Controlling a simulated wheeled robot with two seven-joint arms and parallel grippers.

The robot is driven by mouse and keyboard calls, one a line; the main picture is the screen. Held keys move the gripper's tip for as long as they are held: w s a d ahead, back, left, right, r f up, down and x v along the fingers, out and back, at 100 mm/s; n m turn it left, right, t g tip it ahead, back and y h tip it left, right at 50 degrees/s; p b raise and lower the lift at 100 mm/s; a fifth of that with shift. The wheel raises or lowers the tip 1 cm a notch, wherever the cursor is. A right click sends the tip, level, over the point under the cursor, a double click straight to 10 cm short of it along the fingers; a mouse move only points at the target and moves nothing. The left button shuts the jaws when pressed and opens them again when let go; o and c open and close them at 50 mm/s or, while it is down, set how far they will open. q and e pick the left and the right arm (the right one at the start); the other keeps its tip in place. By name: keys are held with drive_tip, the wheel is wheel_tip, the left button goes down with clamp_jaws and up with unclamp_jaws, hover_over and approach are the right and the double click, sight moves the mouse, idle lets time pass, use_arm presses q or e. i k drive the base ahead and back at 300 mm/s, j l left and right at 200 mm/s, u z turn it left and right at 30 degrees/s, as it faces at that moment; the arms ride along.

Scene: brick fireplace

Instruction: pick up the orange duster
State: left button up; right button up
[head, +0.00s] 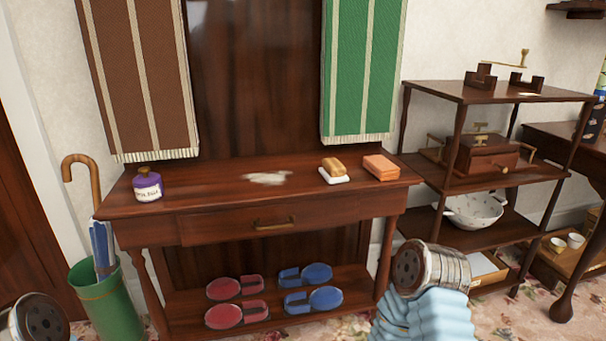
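An orange block-shaped piece (381,167), the most orange thing in view and likely the duster, lies on the right end of the dark wooden console table (225,190). Just left of it, a tan-brown block (334,166) rests on a white base or cloth (334,178); the two blocks are apart. A pale powdery smear (268,178) marks the tabletop left of them. No gripper fingers show. Round metallic parts of my arms appear at the bottom left and bottom right, below the tabletop and apart from the blocks.
A purple jar (148,184) stands at the table's left end. Red and blue brushes or pads (236,289) lie on the lower shelf. A green umbrella stand (107,302) is at left, a shelf unit (480,92) at right. Striped brown and green cloths hang behind.

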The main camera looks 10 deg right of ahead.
sight(384, 169)
drive_tip(key=l+u, duration=0.2)
drive_tip(key=l, duration=0.4)
drive_tip(key=k+l+u, duration=0.2)
drive_tip(key=l, duration=0.4)
drive_tip(key=l+u, duration=0.2)
drive_tip(key=l, duration=0.4)
